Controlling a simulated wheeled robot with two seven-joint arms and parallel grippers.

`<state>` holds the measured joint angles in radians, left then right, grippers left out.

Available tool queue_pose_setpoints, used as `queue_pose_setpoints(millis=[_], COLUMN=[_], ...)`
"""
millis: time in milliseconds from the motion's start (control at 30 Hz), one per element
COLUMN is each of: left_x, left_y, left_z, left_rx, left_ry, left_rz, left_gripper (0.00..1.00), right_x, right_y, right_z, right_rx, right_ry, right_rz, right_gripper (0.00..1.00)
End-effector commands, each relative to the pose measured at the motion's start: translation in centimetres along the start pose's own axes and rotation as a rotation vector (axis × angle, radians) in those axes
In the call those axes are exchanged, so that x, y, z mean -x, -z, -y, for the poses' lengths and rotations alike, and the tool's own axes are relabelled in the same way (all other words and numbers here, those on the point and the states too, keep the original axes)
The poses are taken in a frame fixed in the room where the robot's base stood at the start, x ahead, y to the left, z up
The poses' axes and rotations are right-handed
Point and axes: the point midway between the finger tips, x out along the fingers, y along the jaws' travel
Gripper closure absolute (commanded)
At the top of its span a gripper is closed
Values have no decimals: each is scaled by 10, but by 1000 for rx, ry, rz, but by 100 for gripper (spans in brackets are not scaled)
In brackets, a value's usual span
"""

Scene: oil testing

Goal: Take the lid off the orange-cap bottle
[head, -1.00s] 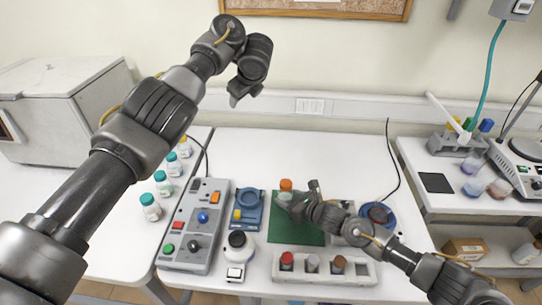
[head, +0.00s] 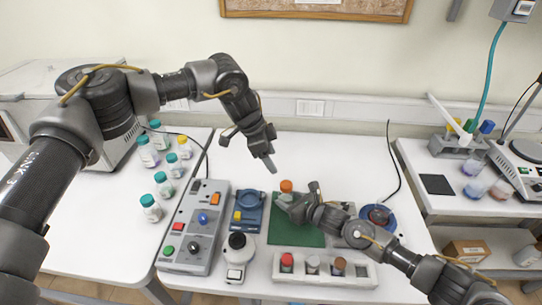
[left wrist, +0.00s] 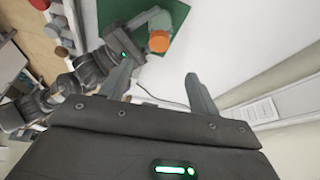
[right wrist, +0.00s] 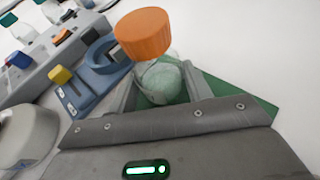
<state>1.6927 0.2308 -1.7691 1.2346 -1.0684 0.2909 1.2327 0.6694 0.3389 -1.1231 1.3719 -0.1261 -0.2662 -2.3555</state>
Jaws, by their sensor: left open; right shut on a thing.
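The orange-cap bottle stands on the green mat (head: 290,232), its orange cap (head: 286,186) on top. My right gripper (head: 289,203) is shut on the bottle's clear body (right wrist: 160,78), below the cap, which also shows in the right wrist view (right wrist: 143,34). My left gripper (head: 249,152) is open and empty, above and to the left of the bottle, fingers pointing down. In the left wrist view the cap (left wrist: 158,41) lies ahead, beyond the gap between the open fingers (left wrist: 160,88).
A control box (head: 195,230) with buttons and a blue device (head: 247,211) stand left of the mat. Teal-cap bottles (head: 150,207) stand on the left table. The white table behind the mat is clear.

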Motion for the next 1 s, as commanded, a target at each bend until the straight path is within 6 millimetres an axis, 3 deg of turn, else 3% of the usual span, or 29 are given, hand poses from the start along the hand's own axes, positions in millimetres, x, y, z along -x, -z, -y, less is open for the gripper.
queue_pose_setpoints(millis=[367, 800, 1000], left_x=[-9, -86, -110], left_y=[1, 1, 2], left_z=[-2, -2, -2], left_rx=[56, 56, 55], left_ry=[-8, -7, -6], left_rz=[-2, -1, -2], left_gripper=[38, 38, 38], right_x=[0, 0, 0], right_y=[1, 0, 0], right_z=[0, 0, 0], right_rx=[0, 0, 0], right_ry=[1, 1, 1], right_rz=[-1, -1, -1], right_gripper=[91, 91, 91])
